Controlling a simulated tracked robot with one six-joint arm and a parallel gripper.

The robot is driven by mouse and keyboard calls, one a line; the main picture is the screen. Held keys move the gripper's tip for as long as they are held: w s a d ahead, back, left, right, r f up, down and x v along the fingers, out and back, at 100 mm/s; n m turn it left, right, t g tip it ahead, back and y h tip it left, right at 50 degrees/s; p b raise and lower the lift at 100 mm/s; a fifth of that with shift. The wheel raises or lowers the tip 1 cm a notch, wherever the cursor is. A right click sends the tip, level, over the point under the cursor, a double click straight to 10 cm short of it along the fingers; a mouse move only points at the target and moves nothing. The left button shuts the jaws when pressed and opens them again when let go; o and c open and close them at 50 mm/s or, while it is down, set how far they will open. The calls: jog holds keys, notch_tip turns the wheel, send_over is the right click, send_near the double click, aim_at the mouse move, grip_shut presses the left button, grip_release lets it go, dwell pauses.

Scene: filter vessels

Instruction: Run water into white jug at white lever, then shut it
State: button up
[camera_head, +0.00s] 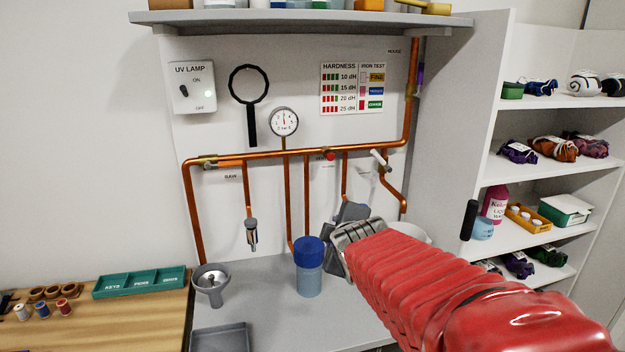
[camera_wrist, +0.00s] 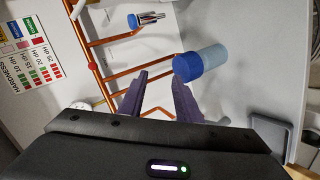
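The white lever (camera_head: 380,160) sits on the copper pipe run at the right of the wall panel. A white lever-like end (camera_wrist: 77,9) shows at the top left of the wrist view. A white rounded rim (camera_head: 412,232) shows behind my arm; I cannot tell whether it is the white jug, as most of it is hidden. My gripper (camera_wrist: 160,82) is open and empty in the wrist view, its two dark fingers apart in front of the panel. In the head view it is below the lever, its fingertips unclear. No running water shows.
A blue-capped filter vessel (camera_head: 309,267) stands on the grey counter beside my gripper. A funnel-topped vessel (camera_head: 211,284) and a grey tray (camera_head: 221,338) are further left. A red valve (camera_head: 329,155) is left of the white lever. Shelves (camera_head: 545,165) stand at right.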

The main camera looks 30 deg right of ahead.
jog(key=s+a+f+m+g+y, duration=0.2)
jog(key=s+a+f+m+g, duration=0.1)
jog(key=s+a, duration=0.6)
jog(key=s+a+f+m+g+y, duration=0.2)
jog(key=s+a+f+m, duration=0.2)
jog(key=s+a, duration=0.5)
jog(key=s+m, duration=0.2)
jog(key=shift+f+m+g+y, duration=0.2)
jog(key=shift+m+g+y, duration=0.1)
jog(key=shift+g, duration=0.1)
jog(key=shift+a, duration=0.1)
